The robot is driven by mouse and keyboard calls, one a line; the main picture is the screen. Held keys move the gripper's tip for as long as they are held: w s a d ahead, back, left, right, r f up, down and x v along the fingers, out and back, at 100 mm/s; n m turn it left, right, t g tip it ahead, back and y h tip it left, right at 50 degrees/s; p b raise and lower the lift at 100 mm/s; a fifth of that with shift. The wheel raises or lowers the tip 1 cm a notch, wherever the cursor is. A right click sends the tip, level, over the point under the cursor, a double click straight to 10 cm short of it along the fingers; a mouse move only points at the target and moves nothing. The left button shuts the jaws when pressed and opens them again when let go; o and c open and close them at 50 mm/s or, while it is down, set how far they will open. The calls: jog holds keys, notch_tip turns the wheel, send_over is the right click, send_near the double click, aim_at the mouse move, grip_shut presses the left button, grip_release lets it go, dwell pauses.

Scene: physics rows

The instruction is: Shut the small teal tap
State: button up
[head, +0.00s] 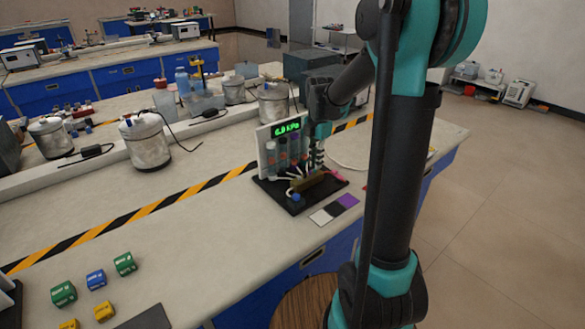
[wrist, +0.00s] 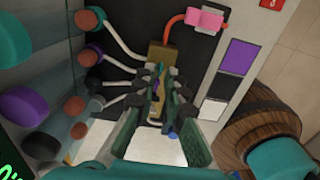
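A brass manifold (head: 308,183) lies on a black base in front of an upright panel, and its brass end block (wrist: 162,54) shows in the wrist view. Small taps and white tubes run along it. A narrow row of handles (wrist: 158,84) lies ahead of my fingers; I cannot clearly tell which one is the small teal tap. My gripper (head: 318,152) points down just above the manifold. In the wrist view its two teal fingers (wrist: 157,125) stand apart, with the manifold line between them. Contact with any tap is not visible.
The panel (head: 266,150) carries a green-lit display (head: 287,129) and capped bottles (head: 282,157). A pink clip (wrist: 205,19) sits on an orange tube. A blue knob (head: 296,197) is at the near end. Coloured squares (head: 348,201) lie in front. Steel vessels (head: 145,141) stand behind, left.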

jog(key=shift+f, duration=1.15)
dwell(0.4)
jog(key=shift+r, duration=0.3)
jog(key=shift+c, duration=0.6)
grip_shut()
jog(key=m, duration=0.4)
jog(key=shift+m, duration=1.5)
